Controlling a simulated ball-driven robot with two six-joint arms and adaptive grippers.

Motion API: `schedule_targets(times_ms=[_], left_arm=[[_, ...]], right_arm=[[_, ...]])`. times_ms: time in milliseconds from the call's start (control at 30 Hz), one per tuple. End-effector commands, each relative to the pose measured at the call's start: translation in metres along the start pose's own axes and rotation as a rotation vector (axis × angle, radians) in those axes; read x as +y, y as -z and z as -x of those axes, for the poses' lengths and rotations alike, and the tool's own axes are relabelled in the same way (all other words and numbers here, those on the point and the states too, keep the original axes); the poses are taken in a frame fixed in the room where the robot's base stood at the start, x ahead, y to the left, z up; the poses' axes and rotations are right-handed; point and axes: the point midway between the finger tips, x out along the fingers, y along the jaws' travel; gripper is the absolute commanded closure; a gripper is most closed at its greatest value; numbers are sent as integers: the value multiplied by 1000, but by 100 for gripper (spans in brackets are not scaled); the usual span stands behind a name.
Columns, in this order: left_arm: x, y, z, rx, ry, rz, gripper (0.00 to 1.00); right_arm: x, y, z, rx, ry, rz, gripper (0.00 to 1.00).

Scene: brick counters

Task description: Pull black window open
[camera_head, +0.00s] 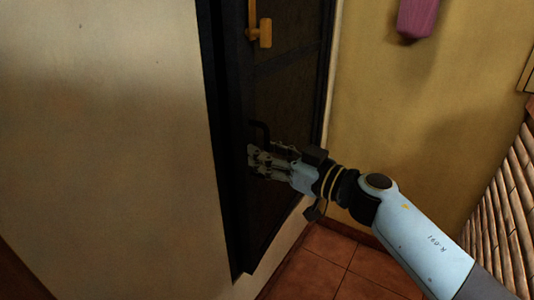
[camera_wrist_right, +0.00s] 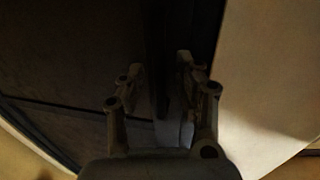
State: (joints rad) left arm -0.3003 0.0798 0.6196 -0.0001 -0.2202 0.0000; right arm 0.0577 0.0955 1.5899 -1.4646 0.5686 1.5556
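The black window (camera_head: 285,95) stands as a tall dark panel in a black frame, set in the pale wall. A small black handle (camera_head: 261,127) sticks out from it near the frame. My right gripper (camera_head: 256,158) is at the window just below the visible top of this handle. In the right wrist view my right gripper (camera_wrist_right: 160,82) has its two fingers spread apart, with a dark upright edge or bar between them. It is too dark to tell whether they touch it. My left gripper is not in view.
An orange-yellow latch (camera_head: 262,33) sits higher on the window. A pale wall (camera_head: 105,130) fills the left, and a yellow wall (camera_head: 415,120) stands to the right with a purple object (camera_head: 417,18). Red-brown floor tiles (camera_head: 325,265) are below, with a slatted brown surface (camera_head: 508,200) at the right edge.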

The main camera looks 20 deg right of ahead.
Motion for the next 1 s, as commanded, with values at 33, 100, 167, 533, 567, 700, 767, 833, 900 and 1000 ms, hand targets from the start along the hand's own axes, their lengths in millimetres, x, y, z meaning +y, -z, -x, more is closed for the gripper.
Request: schedule_targets(times_ms=[33, 100, 167, 533, 567, 700, 767, 833, 900, 1000], left_arm=[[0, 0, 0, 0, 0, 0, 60], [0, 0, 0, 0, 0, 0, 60], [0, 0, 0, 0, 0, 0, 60], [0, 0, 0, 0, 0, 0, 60], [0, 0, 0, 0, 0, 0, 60], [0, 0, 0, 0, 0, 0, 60], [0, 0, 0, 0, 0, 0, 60], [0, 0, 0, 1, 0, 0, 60], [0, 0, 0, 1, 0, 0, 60], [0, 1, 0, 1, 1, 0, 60]], right_arm=[[0, 0, 0, 0, 0, 0, 66], [0, 0, 0, 0, 0, 0, 72], [0, 0, 0, 0, 0, 0, 80], [0, 0, 0, 0, 0, 0, 100], [0, 0, 0, 0, 0, 0, 100], [0, 0, 0, 0, 0, 0, 100], [0, 0, 0, 0, 0, 0, 100], [0, -1, 2, -1, 2, 0, 100], [2, -2, 7, -4, 12, 1, 100], [10, -4, 24, -9, 47, 5, 100]])
